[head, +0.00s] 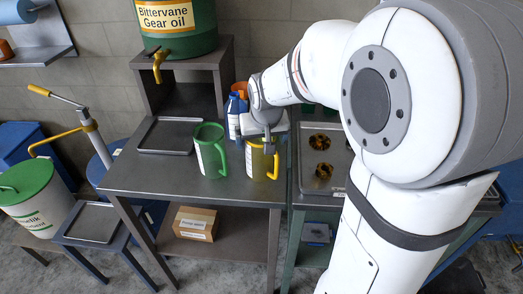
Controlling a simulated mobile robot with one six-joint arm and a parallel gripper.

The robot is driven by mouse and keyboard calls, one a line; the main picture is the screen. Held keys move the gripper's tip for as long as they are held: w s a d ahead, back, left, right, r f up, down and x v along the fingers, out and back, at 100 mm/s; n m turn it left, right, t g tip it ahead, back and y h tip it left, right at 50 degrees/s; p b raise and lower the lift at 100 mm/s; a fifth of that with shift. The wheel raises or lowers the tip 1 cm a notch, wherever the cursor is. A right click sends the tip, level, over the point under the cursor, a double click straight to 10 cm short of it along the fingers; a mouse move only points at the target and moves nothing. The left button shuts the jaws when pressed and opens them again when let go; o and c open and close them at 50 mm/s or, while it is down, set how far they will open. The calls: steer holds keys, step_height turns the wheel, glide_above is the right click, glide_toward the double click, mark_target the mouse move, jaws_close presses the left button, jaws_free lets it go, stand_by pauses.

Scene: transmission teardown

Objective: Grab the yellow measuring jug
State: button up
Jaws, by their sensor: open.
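The yellow measuring jug (259,162) stands upright on the dark metal table near its right front part. It has a white label strip on its left side and its handle on the right. My gripper (268,145) is open right at the jug's top, with a dark finger by the rim near the handle. I cannot tell whether the fingers touch the jug. Part of the rim is hidden behind the gripper.
A green jug (209,150) stands close on the left. Blue and orange bottles (236,112) stand behind. A grey tray (170,136) lies at the table's left, below a green gear oil drum (177,28) with a tap. A tray with dark parts (323,189) is on the right.

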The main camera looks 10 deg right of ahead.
steer(key=x, duration=0.2)
steer(key=shift+w+f, duration=0.15)
steer(key=shift+f, duration=0.15)
steer(key=shift+c, duration=0.5)
steer(key=c, duration=1)
